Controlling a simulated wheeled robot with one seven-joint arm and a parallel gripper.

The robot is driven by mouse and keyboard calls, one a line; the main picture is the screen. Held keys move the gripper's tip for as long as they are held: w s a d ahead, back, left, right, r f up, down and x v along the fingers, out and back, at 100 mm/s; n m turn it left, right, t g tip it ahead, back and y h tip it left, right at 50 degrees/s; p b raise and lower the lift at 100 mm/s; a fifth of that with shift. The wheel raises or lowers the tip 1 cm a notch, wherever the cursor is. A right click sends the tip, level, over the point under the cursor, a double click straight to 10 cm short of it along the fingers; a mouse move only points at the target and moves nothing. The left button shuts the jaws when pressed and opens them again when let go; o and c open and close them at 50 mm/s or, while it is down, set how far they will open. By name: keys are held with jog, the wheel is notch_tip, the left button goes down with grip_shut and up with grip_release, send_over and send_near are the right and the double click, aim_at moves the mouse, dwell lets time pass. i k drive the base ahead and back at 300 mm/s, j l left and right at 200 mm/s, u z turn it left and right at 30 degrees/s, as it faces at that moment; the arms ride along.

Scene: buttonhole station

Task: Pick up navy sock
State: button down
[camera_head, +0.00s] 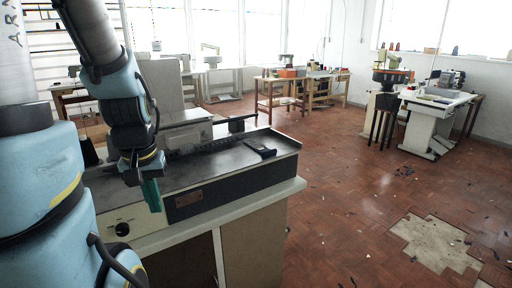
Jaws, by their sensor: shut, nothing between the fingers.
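A small dark folded item, which looks like the navy sock (261,150), lies flat on the grey top of the machine bench (200,172), near its right end. My gripper (152,197) points down at the bench's front left edge, with teal fingers. It is shut and empty, well to the left of the sock and apart from it. The fingertips show in front of the bench's front panel.
A dark machine bar (241,120) stands behind the sock. A black knob (122,229) sits on the bench front. Other workbenches (305,88) and a white machine table (437,104) stand farther back. The brown floor at right is open, with scraps and a bare patch.

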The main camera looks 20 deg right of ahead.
aim_at(257, 146)
jog(key=l+u, duration=0.1)
jog(key=u, duration=1.05)
jog(key=k+l+u, duration=0.1)
jog(key=l+u, duration=0.25)
jog(key=k+l+u, duration=0.2)
jog(key=l+u, duration=0.15)
jog(key=l, duration=0.2)
jog(key=k+l+u, duration=0.25)
jog(key=l+u, duration=0.15)
jog(key=k+l+u, duration=0.75)
jog(key=k+u, duration=0.35)
jog(key=k, duration=0.2)
jog(key=k+l+u, duration=0.1)
jog(key=k+u, duration=0.3)
jog(key=k, duration=0.15)
jog(key=k+l+u, duration=0.1)
jog(key=k+u, duration=0.7)
jog(key=k+j+u, duration=0.15)
jog(key=k+u, duration=0.2)
jog(key=k+l+u, duration=0.1)
jog(key=k+u, duration=0.35)
jog(key=k, duration=0.4)
